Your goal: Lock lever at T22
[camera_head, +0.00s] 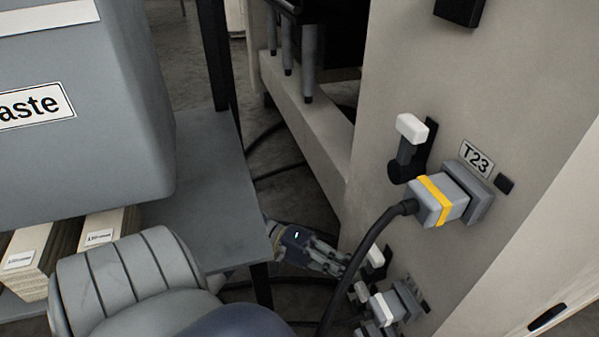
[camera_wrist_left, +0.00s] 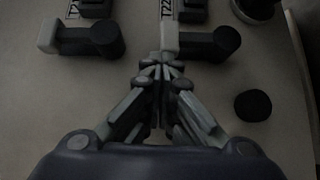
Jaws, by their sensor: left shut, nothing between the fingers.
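A lever with a black body (camera_wrist_left: 215,42) and a white tip (camera_wrist_left: 170,34) sits beside a sideways label (camera_wrist_left: 167,10) that seems to read T22 in the left wrist view. The lever lies crosswise, its white tip to the left. My left gripper (camera_wrist_left: 160,58) is shut and empty, its fingertips at the lower edge of that tip; I cannot tell whether they touch. In the head view my left gripper (camera_head: 345,266) is low at the panel, beside a white-tipped lever (camera_head: 376,257), partly behind a black cable. My right gripper is not in view.
A second white-tipped lever (camera_wrist_left: 107,40) sits to the left in the wrist view. In the head view the T23 lever (camera_head: 411,152) and a yellow-banded plug (camera_head: 436,200) are higher on the panel; the plug's cable (camera_head: 360,262) hangs near my gripper. A grey table (camera_head: 205,185) stands left.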

